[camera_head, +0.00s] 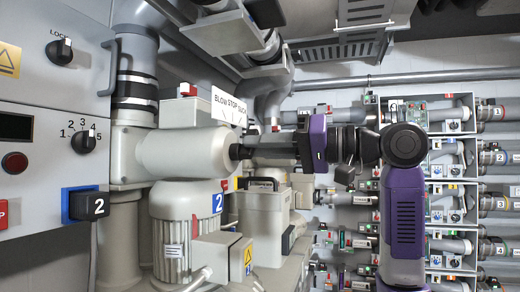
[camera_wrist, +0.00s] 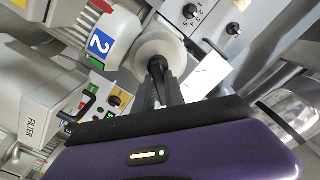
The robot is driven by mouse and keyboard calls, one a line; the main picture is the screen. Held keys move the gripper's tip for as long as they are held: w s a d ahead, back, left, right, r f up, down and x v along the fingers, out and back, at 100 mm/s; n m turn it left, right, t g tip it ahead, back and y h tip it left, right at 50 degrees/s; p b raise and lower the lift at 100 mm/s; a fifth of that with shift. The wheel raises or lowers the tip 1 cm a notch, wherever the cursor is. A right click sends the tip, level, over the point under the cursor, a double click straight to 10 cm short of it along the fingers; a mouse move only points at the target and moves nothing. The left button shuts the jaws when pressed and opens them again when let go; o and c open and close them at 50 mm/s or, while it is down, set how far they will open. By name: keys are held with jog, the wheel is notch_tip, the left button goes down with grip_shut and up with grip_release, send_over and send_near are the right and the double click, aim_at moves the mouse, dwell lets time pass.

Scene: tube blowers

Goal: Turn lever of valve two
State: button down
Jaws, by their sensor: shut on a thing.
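Valve two is a pale grey cylinder (camera_head: 180,152) at the left centre of the head view, above a grey motor with a blue "2" label (camera_head: 217,203). A white plate reading BLOW, STOP, SUCK (camera_head: 228,107) stands above its right end. A dark lever (camera_head: 236,152) sticks out of that end. My gripper (camera_head: 247,152) reaches it from the right and is shut on the lever. In the wrist view, the fingers of my gripper (camera_wrist: 160,78) close around the black lever (camera_wrist: 156,65) in front of the round pale valve face (camera_wrist: 158,47). The fingers hide part of the lever.
A grey control panel (camera_head: 25,75) with knobs and a blue-backed "2" box (camera_head: 85,204) stands at the left. A metal duct (camera_head: 345,45) hangs overhead. Racks of numbered tubes (camera_head: 455,185) stand behind my arm at the right. Another housing marked FILTER (camera_wrist: 28,132) is close by.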

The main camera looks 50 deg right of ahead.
jog(key=shift+s+a+r+n+b, duration=0.15)
jog(key=shift+n+b, duration=0.7)
jog(key=shift+n, duration=1.05)
jog(key=shift+a+n+b, duration=0.2)
jog(key=shift+n+b, duration=0.65)
jog(key=shift+n, duration=1.05)
jog(key=c, duration=1.4)
grip_release()
jog(key=shift+s, duration=0.1)
jog(key=b+v, duration=0.2)
jog(key=v, duration=0.5)
jog(key=shift+s, duration=0.3)
jog(key=shift+d, duration=0.1)
